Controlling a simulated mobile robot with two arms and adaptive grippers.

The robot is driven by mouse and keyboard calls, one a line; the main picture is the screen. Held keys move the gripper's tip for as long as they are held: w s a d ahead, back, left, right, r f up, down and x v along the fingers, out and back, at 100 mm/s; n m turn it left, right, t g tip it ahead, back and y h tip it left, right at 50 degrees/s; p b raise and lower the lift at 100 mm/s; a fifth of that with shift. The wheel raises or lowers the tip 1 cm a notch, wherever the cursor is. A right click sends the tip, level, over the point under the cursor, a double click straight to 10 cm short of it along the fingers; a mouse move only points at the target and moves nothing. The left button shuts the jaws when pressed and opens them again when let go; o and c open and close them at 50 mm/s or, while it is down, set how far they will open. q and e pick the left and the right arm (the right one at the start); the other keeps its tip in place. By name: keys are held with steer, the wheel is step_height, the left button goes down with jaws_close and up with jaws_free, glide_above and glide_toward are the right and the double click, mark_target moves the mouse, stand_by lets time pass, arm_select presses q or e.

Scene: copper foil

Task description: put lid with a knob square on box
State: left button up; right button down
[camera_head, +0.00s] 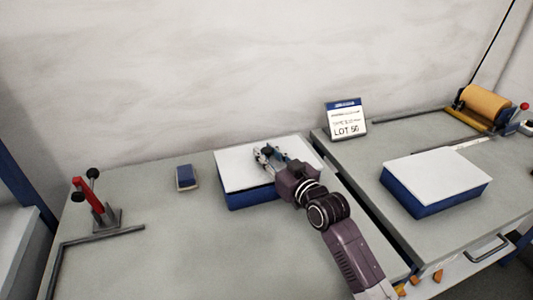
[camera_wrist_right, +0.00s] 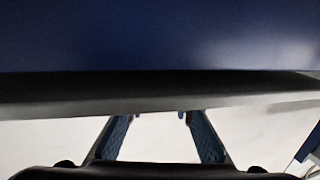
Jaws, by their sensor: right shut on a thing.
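A blue box (camera_head: 251,197) stands on the left bench, with a flat white lid (camera_head: 236,166) over its top. My right gripper (camera_head: 265,156) reaches over the lid from the front right and is shut near the lid's middle. The knob is hidden by the fingers, so the hold appears to be on it. The lid's front left edge runs close along the box's edge. I cannot tell whether the lid is fully down, and my arm covers the right side. In the right wrist view, the two fingers (camera_wrist_right: 160,138) stand over a white surface. My left gripper is not in view.
A second blue box with a white top (camera_head: 436,176) stands on the right bench. A blue block (camera_head: 186,177) and a red-handled clamp (camera_head: 90,203) are to the left. A LOT 56 sign (camera_head: 346,120) stands behind. The front of the left bench is clear.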

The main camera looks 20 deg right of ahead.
steer(key=shift+r, duration=0.1)
steer(key=shift+f, duration=0.65)
steer(key=c, duration=1.7)
jaws_free()
steer(key=shift+o, duration=0.2)
